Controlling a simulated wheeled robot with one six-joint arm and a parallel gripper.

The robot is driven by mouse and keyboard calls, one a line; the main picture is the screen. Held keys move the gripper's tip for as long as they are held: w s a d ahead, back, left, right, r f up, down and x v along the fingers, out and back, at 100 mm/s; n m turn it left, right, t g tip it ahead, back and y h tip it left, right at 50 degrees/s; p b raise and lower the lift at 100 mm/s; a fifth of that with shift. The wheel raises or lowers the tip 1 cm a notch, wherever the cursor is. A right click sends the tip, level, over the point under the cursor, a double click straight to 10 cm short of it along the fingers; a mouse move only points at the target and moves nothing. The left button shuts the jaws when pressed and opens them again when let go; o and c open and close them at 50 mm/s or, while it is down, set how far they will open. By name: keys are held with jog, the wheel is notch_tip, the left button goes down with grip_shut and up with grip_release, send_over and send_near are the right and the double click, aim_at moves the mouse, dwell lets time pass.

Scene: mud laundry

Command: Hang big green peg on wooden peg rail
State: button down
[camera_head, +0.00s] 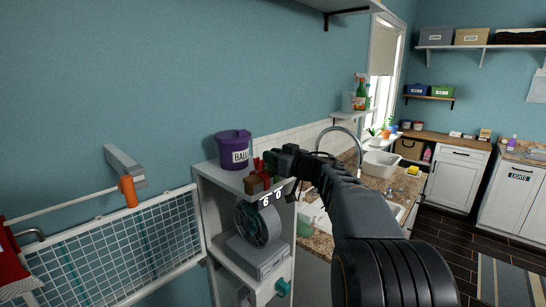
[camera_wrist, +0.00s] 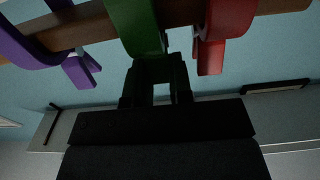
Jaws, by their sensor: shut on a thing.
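My gripper (camera_head: 280,160) is shut on the big green peg, and its fingers also show in the wrist view (camera_wrist: 160,82). The green peg (camera_wrist: 143,28) lies across the brown wooden peg rail (camera_wrist: 195,14) in the wrist view, between a purple peg (camera_wrist: 40,45) and a red peg (camera_wrist: 220,40). I cannot tell whether the rail bears the green peg's weight. In the head view the rail's end (camera_head: 255,185) and the red peg (camera_head: 259,167) show beside the purple tub; the green peg is small and partly hidden by my gripper there.
A purple tub (camera_head: 233,150) stands on the white shelf unit (camera_head: 207,185), behind the rail. A fan (camera_head: 257,222) sits inside the unit. A white wire rack (camera_head: 130,245) is at the left. The sink tap (camera_head: 340,130) and counter (camera_head: 375,178) lie beyond my arm.

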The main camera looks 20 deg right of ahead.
jog(key=c, duration=0.9)
grip_release()
jog(key=shift+c, duration=0.2)
